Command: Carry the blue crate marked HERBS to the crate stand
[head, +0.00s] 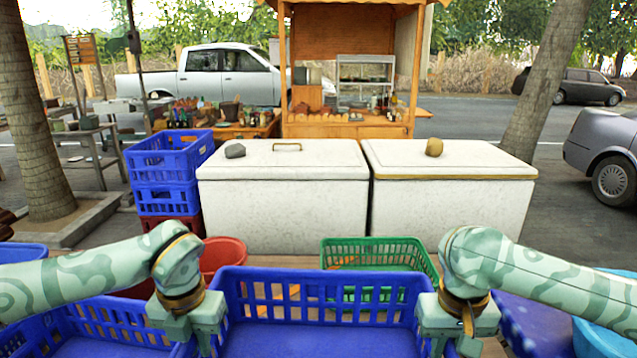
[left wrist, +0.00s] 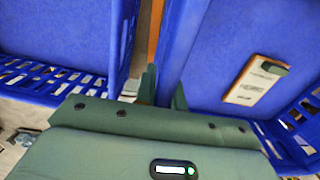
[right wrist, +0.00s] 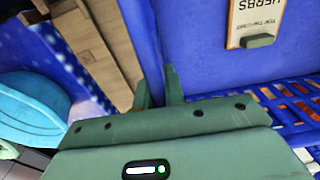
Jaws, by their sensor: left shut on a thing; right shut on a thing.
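The blue crate (head: 318,336) is in the bottom middle of the head view, between my two grippers. Its tag with the word HERBS (right wrist: 258,14) shows inside it in the right wrist view, and the tag also shows in the left wrist view (left wrist: 254,84). My left gripper (left wrist: 164,88) is shut on the crate's left wall. My right gripper (right wrist: 158,90) is shut on its right wall. In the head view the fingertips of both grippers are hidden or cut off at the bottom. I cannot single out the crate stand.
Another blue crate (head: 95,322) is close on the left. A green crate (head: 375,246) and a red tub (head: 222,254) lie just beyond. Two white chests (head: 283,190) block the way ahead. Stacked blue crates (head: 165,160) stand left of them. A light blue basin (head: 603,335) is at right.

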